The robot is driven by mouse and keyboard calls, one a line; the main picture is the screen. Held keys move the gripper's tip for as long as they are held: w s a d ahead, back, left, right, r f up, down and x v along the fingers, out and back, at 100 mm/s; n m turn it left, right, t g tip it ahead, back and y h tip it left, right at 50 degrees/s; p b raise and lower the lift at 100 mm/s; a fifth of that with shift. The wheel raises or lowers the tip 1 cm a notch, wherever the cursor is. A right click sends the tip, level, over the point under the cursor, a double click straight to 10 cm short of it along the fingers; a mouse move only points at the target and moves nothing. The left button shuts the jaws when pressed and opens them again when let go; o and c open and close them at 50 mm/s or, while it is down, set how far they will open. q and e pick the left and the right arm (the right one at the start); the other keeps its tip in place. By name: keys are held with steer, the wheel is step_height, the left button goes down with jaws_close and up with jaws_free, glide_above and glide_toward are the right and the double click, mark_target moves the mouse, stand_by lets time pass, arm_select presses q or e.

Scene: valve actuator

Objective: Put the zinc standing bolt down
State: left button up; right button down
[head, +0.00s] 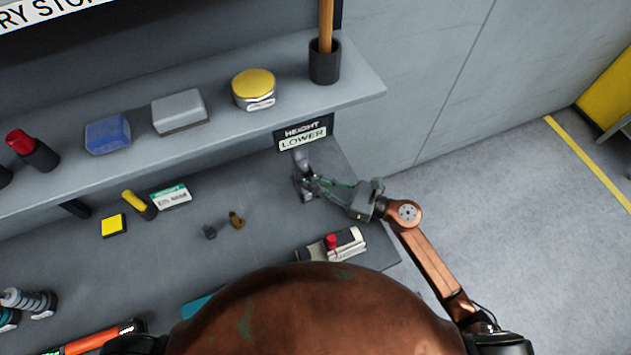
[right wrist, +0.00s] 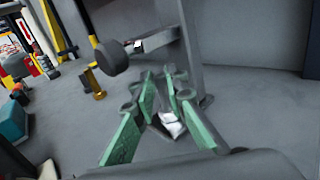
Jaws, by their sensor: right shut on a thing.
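My right gripper (head: 313,184) is at the far right end of the workbench, close beside a grey upright bracket (head: 301,164). In the right wrist view its green fingers (right wrist: 170,100) are closed around a small pale silver piece (right wrist: 171,124), which appears to be the zinc standing bolt. Most of that piece is hidden between the fingers. The bracket also rises right behind the fingertips in the right wrist view (right wrist: 192,50). I cannot tell whether the held piece touches the bench. My left gripper is not in view.
A brass fitting (head: 237,219) and a dark grey piece (head: 210,231) stand mid-bench. A white device with a red knob (head: 347,243) lies in front of the gripper. The shelf (head: 350,90) overhangs behind, with a sign (head: 303,134) below it. Bare bench lies left of the gripper.

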steer(key=shift+f, duration=0.1)
steer(key=c, duration=1.9)
jaws_free()
steer(key=shift+c, duration=0.2)
steer(key=shift+r, duration=0.3)
steer(key=b+v, duration=0.1)
steer(key=v, duration=0.9)
steer(key=shift+d+f, duration=0.2)
steer(key=shift+d, duration=0.2)
steer(key=shift+s+d+r, duration=0.1)
steer(key=shift+s+d, duration=0.25)
steer(key=shift+d, duration=0.25)
